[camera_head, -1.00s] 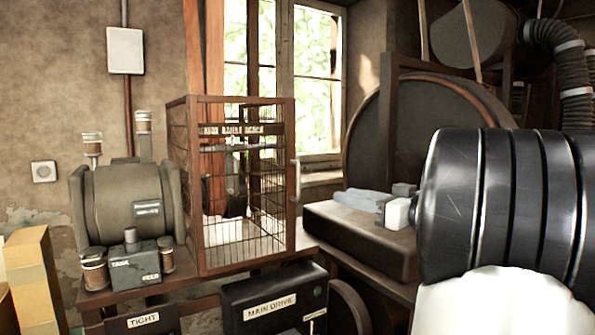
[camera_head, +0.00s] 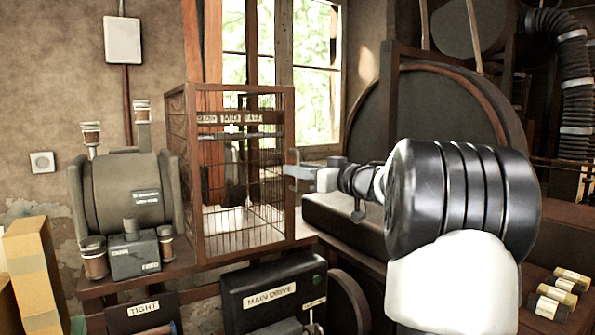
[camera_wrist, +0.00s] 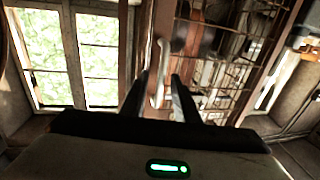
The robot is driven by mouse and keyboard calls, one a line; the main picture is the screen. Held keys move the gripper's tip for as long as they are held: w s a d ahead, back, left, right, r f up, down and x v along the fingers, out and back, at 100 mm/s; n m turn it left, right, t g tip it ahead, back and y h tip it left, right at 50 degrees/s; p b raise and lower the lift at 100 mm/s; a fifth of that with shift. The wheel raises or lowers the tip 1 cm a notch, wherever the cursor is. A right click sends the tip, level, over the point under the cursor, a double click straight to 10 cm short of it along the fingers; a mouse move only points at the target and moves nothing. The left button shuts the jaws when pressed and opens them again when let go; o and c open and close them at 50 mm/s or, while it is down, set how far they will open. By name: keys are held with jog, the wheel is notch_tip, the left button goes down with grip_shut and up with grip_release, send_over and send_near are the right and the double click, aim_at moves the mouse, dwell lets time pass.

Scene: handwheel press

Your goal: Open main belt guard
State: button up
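The belt guard (camera_head: 170,180) is a brown-framed wire cage on the bench, with a lettered plate across the top of its mesh front. The front appears closed. Its pale upright handle (camera_wrist: 158,75) is on the edge of the frame in the wrist view; in the head view my gripper mostly covers it. My gripper (camera_head: 293,178) is at the right edge of the guard. In the wrist view its two dark fingers (camera_wrist: 160,90) stand apart, one on each side of the handle. Whether either finger touches the handle cannot be told.
A grey motor (camera_head: 125,195) stands left of the guard. A black "MAIN DRIVE" box (camera_head: 270,297) sits below it. A large dark wheel (camera_head: 440,110) rises behind my arm. Several small cylinders (camera_head: 560,290) lie at the lower right. A window (camera_head: 310,70) is behind.

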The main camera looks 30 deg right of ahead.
jog(key=shift+w+a, duration=0.15)
jog(key=shift+w, duration=0.4)
grip_shut()
